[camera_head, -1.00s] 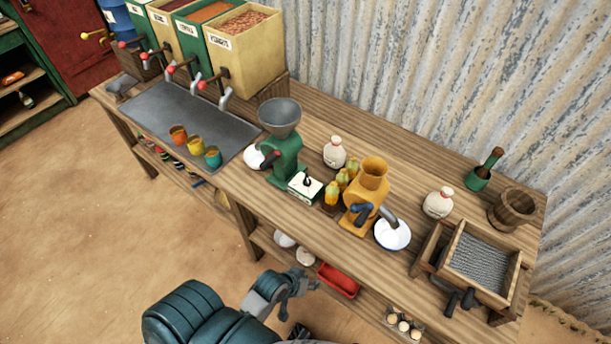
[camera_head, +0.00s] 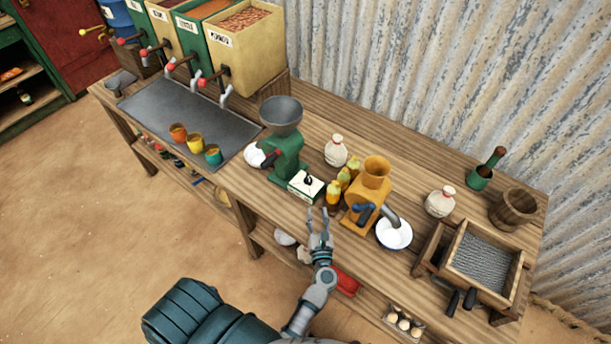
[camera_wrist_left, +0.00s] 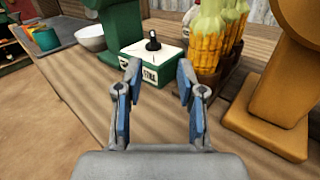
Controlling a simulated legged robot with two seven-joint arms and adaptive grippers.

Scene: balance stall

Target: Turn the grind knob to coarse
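The grind knob (camera_head: 308,181) is a small black knob with a pointer on top of a white and green box (camera_head: 304,188) at the foot of the green grinder (camera_head: 285,158). In the left wrist view the knob (camera_wrist_left: 152,42) stands on the box (camera_wrist_left: 150,62), just beyond my fingers. My left gripper (camera_head: 318,215) is open and empty at the bench's front edge, short of the box. It also shows open in the left wrist view (camera_wrist_left: 158,85), its two fingers apart with nothing between them. My right gripper is not in view.
Corn cobs (camera_head: 341,182) stand right of the box, and the orange mill (camera_head: 369,193) with its crank is beyond them. A white bowl (camera_head: 394,234) sits right of the mill. Coloured cups (camera_head: 195,143) stand at the left. Bare bench top lies in front of the box.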

